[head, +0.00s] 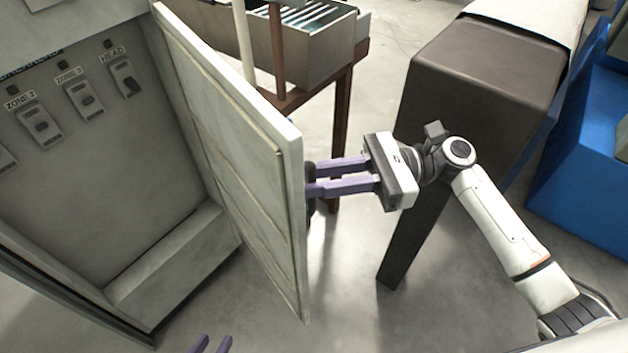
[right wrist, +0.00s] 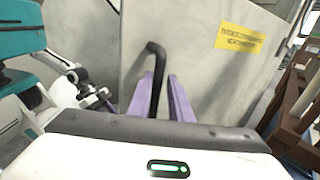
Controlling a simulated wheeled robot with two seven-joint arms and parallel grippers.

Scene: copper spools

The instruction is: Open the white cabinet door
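The white cabinet door (head: 235,160) stands swung well out from the cabinet (head: 110,190), whose inside shows at the left. My right gripper (head: 318,178) comes in from the right at the door's outer face. Its purple fingers are shut on the black door handle (right wrist: 156,65), which shows between them in the right wrist view. The door hides part of the handle in the head view. My left gripper (head: 212,345) shows only two purple fingertips at the bottom edge, apart with nothing between them, below the door and cabinet.
A brown bench (head: 341,110) with a metal bin (head: 318,52) stands behind the door. A dark brown-topped unit (head: 480,75) and a blue box (head: 580,165) are at the right. A yellow label (right wrist: 240,40) is on the door's outer face. Floor below the door is clear.

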